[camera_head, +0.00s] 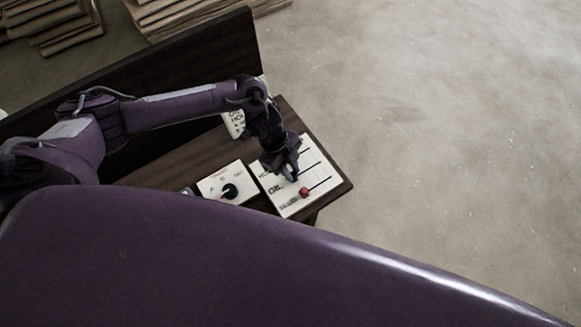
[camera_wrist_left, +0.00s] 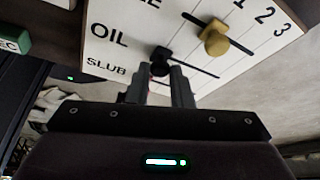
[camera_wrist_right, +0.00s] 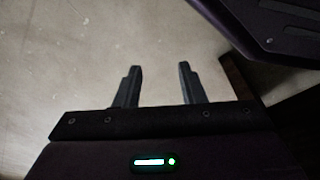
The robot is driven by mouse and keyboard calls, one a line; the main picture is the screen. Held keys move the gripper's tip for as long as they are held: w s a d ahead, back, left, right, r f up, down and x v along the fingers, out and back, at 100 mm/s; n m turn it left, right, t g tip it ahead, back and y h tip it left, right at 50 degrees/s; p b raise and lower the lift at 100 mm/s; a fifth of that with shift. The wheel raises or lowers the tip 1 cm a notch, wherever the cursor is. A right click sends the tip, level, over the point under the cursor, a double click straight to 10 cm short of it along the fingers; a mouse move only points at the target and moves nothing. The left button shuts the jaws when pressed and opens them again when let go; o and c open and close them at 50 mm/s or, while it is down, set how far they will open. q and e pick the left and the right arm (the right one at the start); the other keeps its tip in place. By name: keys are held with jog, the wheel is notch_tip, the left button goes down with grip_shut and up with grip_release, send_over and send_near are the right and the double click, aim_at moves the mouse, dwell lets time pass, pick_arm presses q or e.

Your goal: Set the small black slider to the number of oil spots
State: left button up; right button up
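The white slider panel (camera_head: 317,176) lies at the right end of the dark table. In the left wrist view, the small black slider (camera_wrist_left: 160,55) is on the OIL line, near its left end by the lettering. My left gripper (camera_head: 291,174) is over the panel; in the left wrist view its fingers (camera_wrist_left: 169,68) are close together, tips right at the black slider. They partly cover it, and I cannot see it held between them. My right gripper (camera_wrist_right: 160,70) is open and empty, over bare floor. No oil spots can be made out in any view.
A yellow slider (camera_wrist_left: 215,40) is on the line above, with numbers 1, 2, 3 at the top. A red slider (camera_head: 304,192) is on the SLUB line. A white dial box (camera_head: 228,183) stands left of the panel. A dark upright board (camera_head: 240,50) runs along the table's back.

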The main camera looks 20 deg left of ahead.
aim_at(305, 175)
pick_arm(q)
jog(key=shift+w, duration=0.1)
grip_shut()
